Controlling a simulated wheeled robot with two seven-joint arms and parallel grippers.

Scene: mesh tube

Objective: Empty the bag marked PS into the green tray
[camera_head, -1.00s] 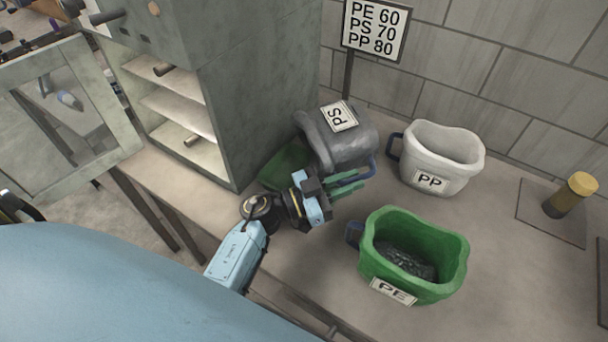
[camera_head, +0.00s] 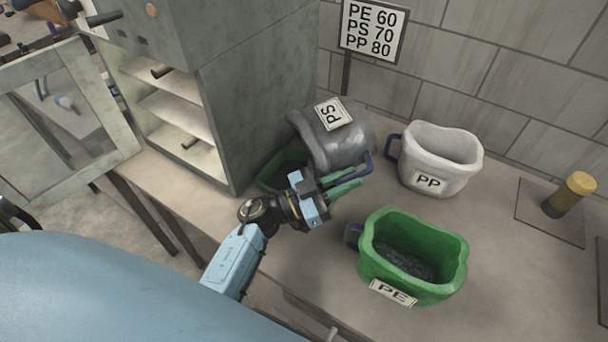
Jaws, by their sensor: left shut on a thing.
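The grey bag marked PS (camera_head: 345,146) is tipped well over on its side, its label facing up and its mouth end toward the lower left. The green tray (camera_head: 268,180) lies beneath that end, beside the grey cabinet, and is partly hidden by the bag and my gripper. My left gripper (camera_head: 350,184) is shut on the bag's blue handle (camera_head: 367,165) at the bag's near right side. The inside of the bag is hidden, and I cannot tell whether anything is falling out. My right gripper is out of view.
A green bag marked PE (camera_head: 449,248) with dark grains inside stands at front right. A white bag marked PP (camera_head: 455,160) stands behind it. A sign (camera_head: 374,28) reads PE 60, PS 70, PP 80. An open cabinet (camera_head: 262,90) stands left. A yellow-capped jar (camera_head: 569,195) is far right.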

